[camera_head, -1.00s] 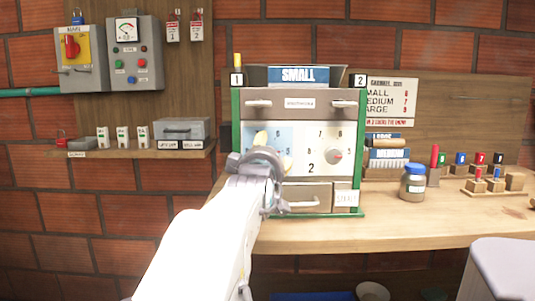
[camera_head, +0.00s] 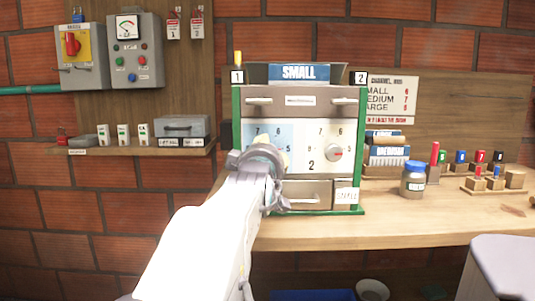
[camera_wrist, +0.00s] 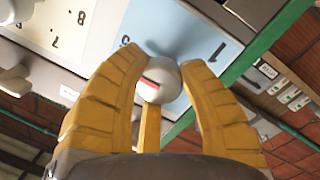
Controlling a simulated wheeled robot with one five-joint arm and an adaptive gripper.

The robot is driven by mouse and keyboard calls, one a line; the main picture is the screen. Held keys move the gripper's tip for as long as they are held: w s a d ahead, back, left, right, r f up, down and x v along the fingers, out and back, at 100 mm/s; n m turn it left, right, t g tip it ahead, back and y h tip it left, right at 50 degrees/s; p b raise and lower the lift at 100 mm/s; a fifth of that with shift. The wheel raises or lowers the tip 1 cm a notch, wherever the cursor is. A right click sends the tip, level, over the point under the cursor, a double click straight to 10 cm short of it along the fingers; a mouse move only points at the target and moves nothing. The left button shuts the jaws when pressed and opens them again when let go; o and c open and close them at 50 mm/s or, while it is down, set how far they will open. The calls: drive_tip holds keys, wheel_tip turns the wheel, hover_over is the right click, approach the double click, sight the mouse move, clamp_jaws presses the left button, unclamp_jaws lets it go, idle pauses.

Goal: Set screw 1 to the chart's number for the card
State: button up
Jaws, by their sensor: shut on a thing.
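The pulper (camera_head: 238,170) stands on the bench with a card (camera_head: 299,73) reading SMALL on top. Its left dial, under tag 1 (camera_head: 237,77), has a light blue plate (camera_head: 262,130). My gripper (camera_head: 272,155) is in front of that dial and hides screw 1 in the head view. In the wrist view, the yellow fingers (camera_wrist: 160,90) are shut around screw 1 (camera_wrist: 160,80), a grey knob with a red mark. The number its mark faces cannot be told. The chart (camera_head: 390,98) lists sizes with red numbers, too small to read surely.
The right dial's knob (camera_head: 334,150) is beside my gripper. A drawer (camera_head: 303,194) lies below. A blue-lidded jar (camera_head: 413,180) and pegs on blocks (camera_head: 495,180) stand to the right. A shelf (camera_head: 135,149) is at left. The bench front is clear.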

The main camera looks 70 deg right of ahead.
drive_tip(key=shift+f+b, duration=0.1)
drive_tip(key=shift+b, duration=0.4)
drive_tip(key=n+b, duration=0.1)
drive_tip(key=b, duration=0.2)
drive_tip(key=shift+f+n, duration=0.15)
drive_tip(key=shift+n, duration=0.25)
drive_tip(key=shift+r+n+h+b, duration=0.15)
drive_tip(key=shift+n+h+b, duration=0.05)
drive_tip(key=shift+n+b, duration=0.7)
drive_tip(key=shift+r+n+h+b, duration=0.1)
drive_tip(key=shift+n+h+b, duration=0.1)
drive_tip(key=shift+n+b, duration=0.7)
drive_tip(key=shift+n, duration=0.3)
drive_tip(key=o, duration=1.2)
drive_tip(key=shift+d, duration=0.1)
drive_tip(key=v, duration=1.2)
